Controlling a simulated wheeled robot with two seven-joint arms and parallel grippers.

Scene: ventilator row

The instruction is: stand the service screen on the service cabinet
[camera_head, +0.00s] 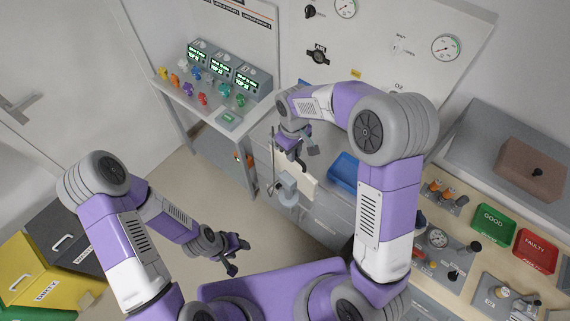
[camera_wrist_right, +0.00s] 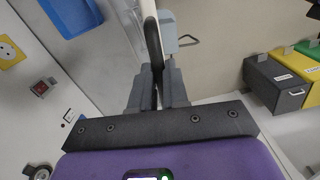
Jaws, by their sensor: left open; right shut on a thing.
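The service screen (camera_head: 308,184) is a thin cream panel. My right gripper (camera_head: 298,160) is shut on its upper edge and holds it roughly upright at the near edge of the grey service cabinet (camera_head: 325,222). In the right wrist view, the closed fingers (camera_wrist_right: 158,88) grip the thin dark-edged panel (camera_wrist_right: 151,32). A small grey block with a wire loop (camera_wrist_right: 168,32) sits beside the panel. I cannot tell whether the panel touches the cabinet. My left gripper (camera_head: 233,262) is open and empty, low over the floor.
A blue tray (camera_head: 344,171) lies on the cabinet top, right of the panel. A table (camera_head: 205,112) with monitors and coloured knobs stands behind left. A workbench with green (camera_head: 494,224) and red (camera_head: 536,251) trays is at right. Yellow and dark bins (camera_head: 40,268) stand at left.

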